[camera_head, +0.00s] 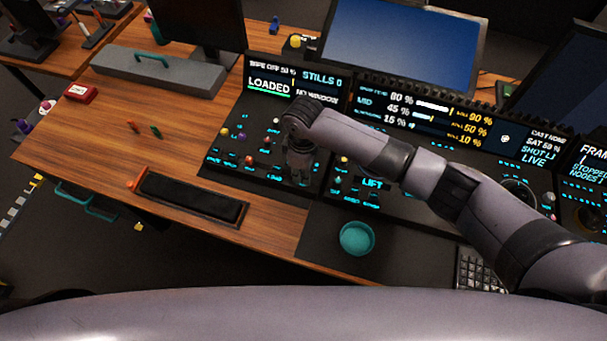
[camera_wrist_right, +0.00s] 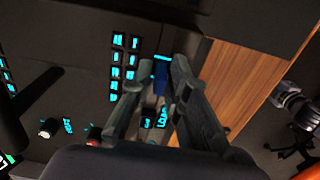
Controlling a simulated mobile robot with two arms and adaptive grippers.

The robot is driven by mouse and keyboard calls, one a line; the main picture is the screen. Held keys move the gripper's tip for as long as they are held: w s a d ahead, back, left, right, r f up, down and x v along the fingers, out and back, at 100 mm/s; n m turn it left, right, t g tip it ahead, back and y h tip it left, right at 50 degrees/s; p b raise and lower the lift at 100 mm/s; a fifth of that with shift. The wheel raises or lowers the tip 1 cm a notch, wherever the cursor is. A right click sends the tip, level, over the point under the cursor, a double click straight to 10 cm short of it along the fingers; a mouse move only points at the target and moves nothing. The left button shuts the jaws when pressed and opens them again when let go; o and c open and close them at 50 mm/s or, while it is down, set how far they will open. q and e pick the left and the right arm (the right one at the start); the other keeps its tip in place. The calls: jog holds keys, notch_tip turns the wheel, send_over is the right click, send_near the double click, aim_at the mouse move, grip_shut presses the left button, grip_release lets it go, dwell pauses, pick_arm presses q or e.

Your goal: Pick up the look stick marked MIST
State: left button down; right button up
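No MIST marking is readable on either. My right gripper (camera_head: 299,176) points down over the dark control panel, near the LOAD label. In the right wrist view a small blue piece (camera_wrist_right: 160,76) shows between the fingertips of my right gripper (camera_wrist_right: 161,72). Its marking is not readable, and I cannot tell whether the fingers touch it. My left gripper is out of view.
The control panel (camera_head: 225,165) carries several knobs and lit keys, with screens behind, one reading LOADED. A teal trackball (camera_head: 356,238) sits in front of the panel. A black tray (camera_head: 190,196) lies at the desk's front edge. A grey case (camera_head: 155,73) stands at the back left.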

grip_shut()
